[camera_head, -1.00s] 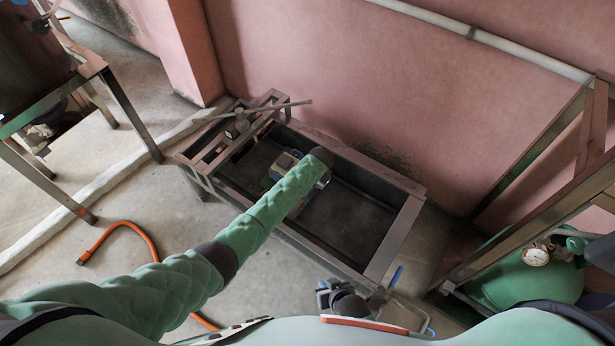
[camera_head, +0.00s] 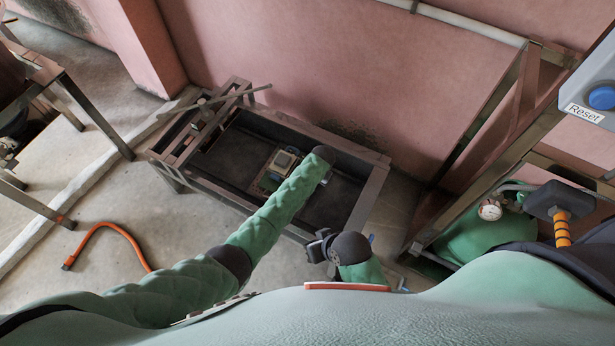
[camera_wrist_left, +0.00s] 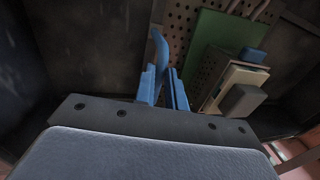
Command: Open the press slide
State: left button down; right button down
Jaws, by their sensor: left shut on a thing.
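A dark metal trough (camera_head: 365,207) stands by the pink wall, with a metal frame and long bar (camera_head: 215,98) across its left end. A small device with a pale block (camera_head: 284,161) lies inside it. In the left wrist view this device (camera_wrist_left: 240,90) sits beside a green plate (camera_wrist_left: 210,45). My left gripper (camera_wrist_left: 163,88) has blue fingers shut on a thin blue upright piece (camera_wrist_left: 160,45); I cannot tell if this is the press slide's handle. My left wrist hides the grip in the head view. My right gripper (camera_head: 318,246) is near the trough's front edge; its fingertips are unclear.
A metal stand with a green tank (camera_head: 465,226) is at the right. A Reset panel (camera_head: 590,100) and an orange-striped grip (camera_head: 562,228) are at the right edge. An orange hose (camera_head: 115,228) lies on open floor at the left.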

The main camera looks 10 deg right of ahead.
pick_arm(q)
jog(key=shift+d, duration=0.15)
pick_arm(e)
jog(key=shift+s+r, duration=0.1)
pick_arm(q)
jog(key=c, duration=1.5)
grip_release()
jog(key=shift+o, duration=0.2)
jog(key=shift+r, duration=0.1)
